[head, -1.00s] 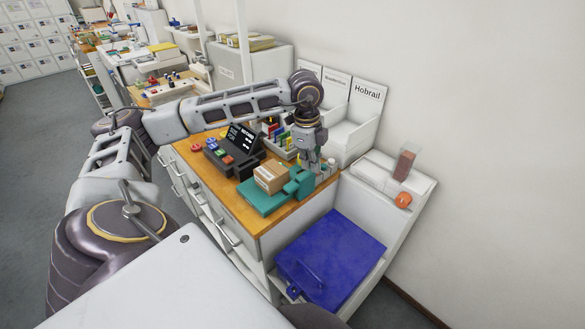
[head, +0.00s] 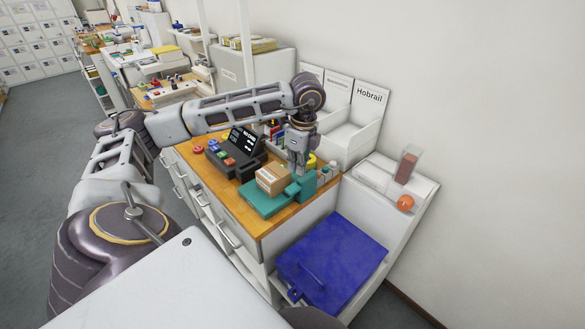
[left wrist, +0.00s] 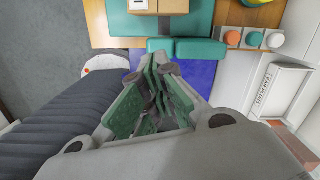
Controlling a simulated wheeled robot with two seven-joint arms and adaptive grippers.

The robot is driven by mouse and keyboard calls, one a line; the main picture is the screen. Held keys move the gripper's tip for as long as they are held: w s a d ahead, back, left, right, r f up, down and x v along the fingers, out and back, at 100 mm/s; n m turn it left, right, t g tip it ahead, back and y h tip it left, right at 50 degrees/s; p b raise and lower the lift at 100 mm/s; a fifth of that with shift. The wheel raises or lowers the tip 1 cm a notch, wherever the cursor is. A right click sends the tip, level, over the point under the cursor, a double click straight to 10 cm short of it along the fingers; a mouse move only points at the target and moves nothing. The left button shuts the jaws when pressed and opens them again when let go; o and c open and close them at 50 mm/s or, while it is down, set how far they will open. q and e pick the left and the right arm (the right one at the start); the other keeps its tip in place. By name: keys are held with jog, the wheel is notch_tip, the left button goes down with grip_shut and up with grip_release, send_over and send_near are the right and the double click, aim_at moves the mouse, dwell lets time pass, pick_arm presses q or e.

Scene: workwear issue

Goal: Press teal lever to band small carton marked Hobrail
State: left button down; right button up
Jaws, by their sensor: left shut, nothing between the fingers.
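The teal banding device sits on the wooden counter, its flat base (head: 258,203) at the left and its upright part (head: 307,183) at the right. The small brown carton (head: 272,180) rests on the base; its marking is too small to read. My left gripper (head: 298,172) is shut and empty, pointing down just above the teal lever (head: 291,190). In the left wrist view the shut fingers (left wrist: 163,62) are close to a teal bar (left wrist: 187,48), with the carton (left wrist: 139,6) beyond. I cannot tell whether they touch it. My right gripper is out of view.
A black display unit (head: 244,141) with coloured buttons stands left of the carton. A white bin with a Hobrail sign (head: 369,94) stands behind. A blue lidded box (head: 333,262) is below the counter's right end. An orange round thing (head: 405,203) sits on the white ledge.

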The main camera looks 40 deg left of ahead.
aim_at(294, 188)
pick_arm(q)
jog(key=shift+a+f+b, duration=0.15)
jog(key=shift+f+b, duration=0.75)
jog(key=shift+f, duration=1)
notch_tip(294, 188, down, 2)
jog(key=shift+s+a+b, duration=0.1)
jog(key=shift+a+b, duration=0.05)
jog(key=shift+b, duration=0.6)
jog(key=shift+f, duration=0.5)
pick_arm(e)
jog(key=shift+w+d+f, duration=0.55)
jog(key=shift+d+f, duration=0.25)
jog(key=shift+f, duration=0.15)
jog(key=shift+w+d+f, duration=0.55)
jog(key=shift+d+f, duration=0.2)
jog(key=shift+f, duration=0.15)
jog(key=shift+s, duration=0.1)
